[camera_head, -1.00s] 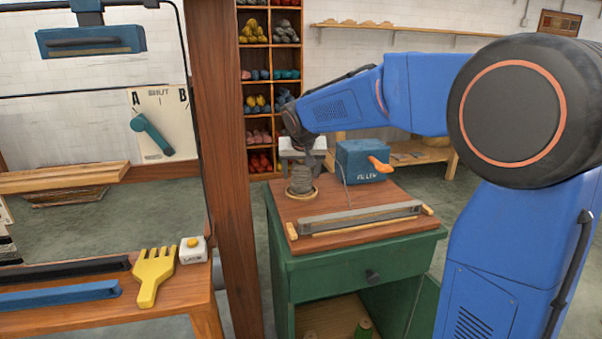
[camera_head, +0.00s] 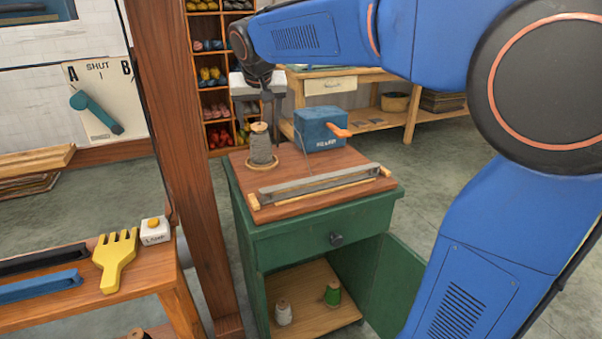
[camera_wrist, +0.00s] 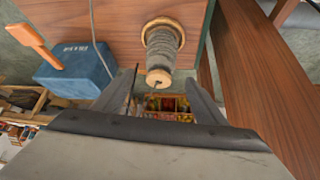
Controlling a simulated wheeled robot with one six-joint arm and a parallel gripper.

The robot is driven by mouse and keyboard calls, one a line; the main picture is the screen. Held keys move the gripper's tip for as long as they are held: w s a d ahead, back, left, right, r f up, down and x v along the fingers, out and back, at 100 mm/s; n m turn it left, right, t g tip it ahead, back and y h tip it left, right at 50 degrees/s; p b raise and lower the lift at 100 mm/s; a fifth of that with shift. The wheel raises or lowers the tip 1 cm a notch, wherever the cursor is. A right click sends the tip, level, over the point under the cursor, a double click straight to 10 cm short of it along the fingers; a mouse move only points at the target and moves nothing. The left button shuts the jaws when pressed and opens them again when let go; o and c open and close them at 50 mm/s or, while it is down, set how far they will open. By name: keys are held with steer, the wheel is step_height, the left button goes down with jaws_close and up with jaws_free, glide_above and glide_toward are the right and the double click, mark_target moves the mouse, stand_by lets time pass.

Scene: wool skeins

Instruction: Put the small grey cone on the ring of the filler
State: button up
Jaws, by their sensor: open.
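A grey cone of yarn (camera_head: 261,148) stands upright on the round wooden ring (camera_head: 261,164) on the cabinet top, beside the blue filler box (camera_head: 321,130) with its orange lever. The wrist view also shows the cone (camera_wrist: 163,50), its pale wooden tip towards my gripper, and the ring (camera_wrist: 163,25) at its base. My gripper (camera_head: 267,107) is just above the cone, at its tip. In the wrist view, the fingers of my gripper (camera_wrist: 163,95) are spread apart with nothing between them. The cone appears clear of both fingers.
The open green cabinet (camera_head: 290,240) holds a pale cone (camera_head: 283,312) and a green cone (camera_head: 332,294). A long grey bar (camera_head: 320,182) lies on the cabinet top. A wooden post (camera_head: 180,150) stands close on the left. A yellow comb (camera_head: 115,260) lies on the bench.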

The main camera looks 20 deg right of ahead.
steer(key=s+d+f, duration=0.2)
steer(key=s+f, duration=0.4)
steer(key=s, duration=0.6)
steer(key=s+d+f+n+g, duration=0.1)
steer(key=s+d+f, duration=0.2)
steer(key=s, duration=1)
steer(key=s+d+f+n+y, duration=0.1)
steer(key=s+d+f, duration=0.2)
steer(key=s+f, duration=0.7)
steer(key=s, duration=0.3)
steer(key=shift+g, duration=0.3)
